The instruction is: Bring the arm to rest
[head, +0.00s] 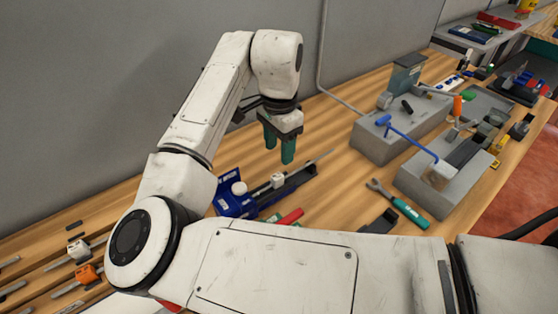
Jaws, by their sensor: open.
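My white arm reaches over the wooden workbench (335,160) and bends down at the wrist. My gripper (279,158) points down, its green fingers parted, with nothing seen between them. It hangs in the air above the bench, above and behind a blue and dark device (236,203) with a white cap. I cannot tell the exact height. My near arm link hides part of the bench front.
Grey blocks (372,148) with a blue-handled tool (399,131) stand at right. A green-handled wrench (408,212) lies before them. A red-handled tool (290,217) lies near my arm link. Small tools and an orange part (86,274) lie at lower left. A grey wall (100,90) rises behind.

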